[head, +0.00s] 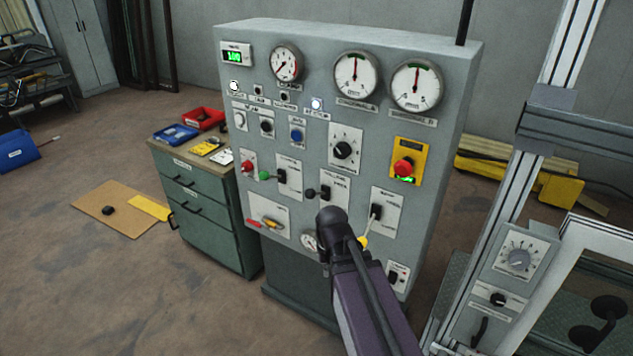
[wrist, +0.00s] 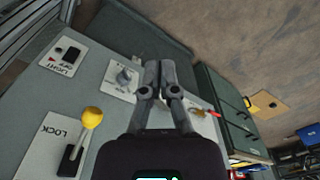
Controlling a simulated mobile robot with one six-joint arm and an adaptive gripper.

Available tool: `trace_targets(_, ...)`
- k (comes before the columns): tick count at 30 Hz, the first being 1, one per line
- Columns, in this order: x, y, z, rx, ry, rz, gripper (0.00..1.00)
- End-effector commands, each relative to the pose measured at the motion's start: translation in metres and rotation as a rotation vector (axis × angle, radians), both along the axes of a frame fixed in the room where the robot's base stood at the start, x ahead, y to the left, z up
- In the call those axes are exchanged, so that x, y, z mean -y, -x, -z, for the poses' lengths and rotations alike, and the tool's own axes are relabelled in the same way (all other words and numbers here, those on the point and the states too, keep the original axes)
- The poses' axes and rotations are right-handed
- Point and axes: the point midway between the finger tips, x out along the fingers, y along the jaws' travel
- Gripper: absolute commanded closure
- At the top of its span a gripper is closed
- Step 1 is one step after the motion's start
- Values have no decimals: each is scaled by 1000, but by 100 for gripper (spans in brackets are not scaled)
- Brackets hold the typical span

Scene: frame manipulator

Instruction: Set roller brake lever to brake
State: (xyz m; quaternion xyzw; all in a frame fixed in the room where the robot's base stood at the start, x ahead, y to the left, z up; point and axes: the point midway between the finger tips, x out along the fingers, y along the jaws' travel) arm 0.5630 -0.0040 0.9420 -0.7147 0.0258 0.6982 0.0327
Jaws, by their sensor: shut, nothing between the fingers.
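The grey control panel (head: 300,140) carries several small levers on white plates. A black-knobbed lever (head: 311,192), a green-knobbed one (head: 265,175) and a yellow-knobbed one (head: 363,243) stick out. The head view's labels are too small to tell surely which is the roller brake lever. In the wrist view, the yellow-knobbed lever (wrist: 91,117) stands on a plate reading LOCK, left of my gripper. My gripper (wrist: 158,66) is shut and empty, in front of the panel's lower part. In the head view, my arm hides its fingers and part of the panel.
A red stop button (head: 403,167) on a yellow plate sits at the panel's right. A green drawer cabinet (head: 200,210) stands left of the panel. A metal frame with a knob box (head: 515,255) stands close on the right. Open floor lies at front left.

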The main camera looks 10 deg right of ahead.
Motion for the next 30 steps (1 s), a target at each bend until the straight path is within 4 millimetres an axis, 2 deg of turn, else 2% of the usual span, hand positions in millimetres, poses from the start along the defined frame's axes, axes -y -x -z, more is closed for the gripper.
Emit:
trace_targets(1, 1, -8, -14, 5, -2, 17, 100)
trace_targets(30, 29, -129, -150, 112, -70, 413, 100)
